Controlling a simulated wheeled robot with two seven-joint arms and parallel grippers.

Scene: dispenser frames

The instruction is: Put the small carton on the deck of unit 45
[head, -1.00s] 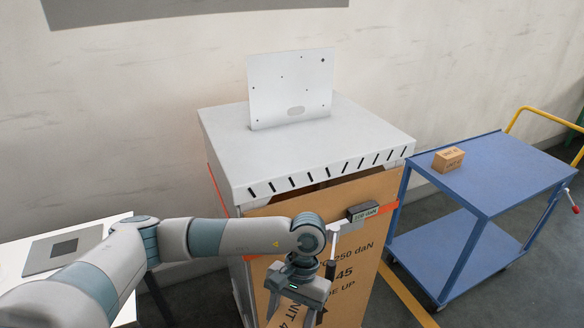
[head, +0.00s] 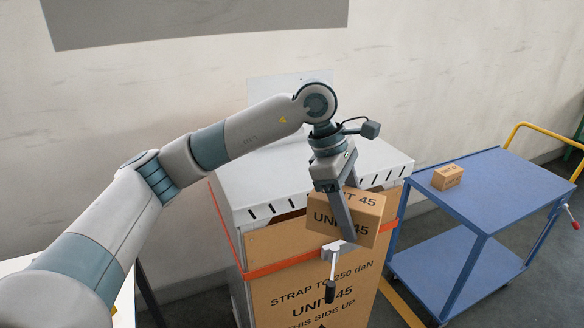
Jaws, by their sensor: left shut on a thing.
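My left gripper (head: 345,225) is shut on a brown small carton (head: 371,214) printed "UNIT 45". The carton hangs tilted in the head view, in front of the right part of the deck's front edge. One finger crosses its face; the other is hidden. Unit 45 (head: 290,293) is a tall box with a brown cardboard front, printed "UNIT 45". Its pale grey deck (head: 258,182) has dark slots along the front edge. My right gripper is not in view.
A blue trolley (head: 500,190) at the right carries another small carton (head: 447,177). A wall stands behind. The visible left part of the deck is clear.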

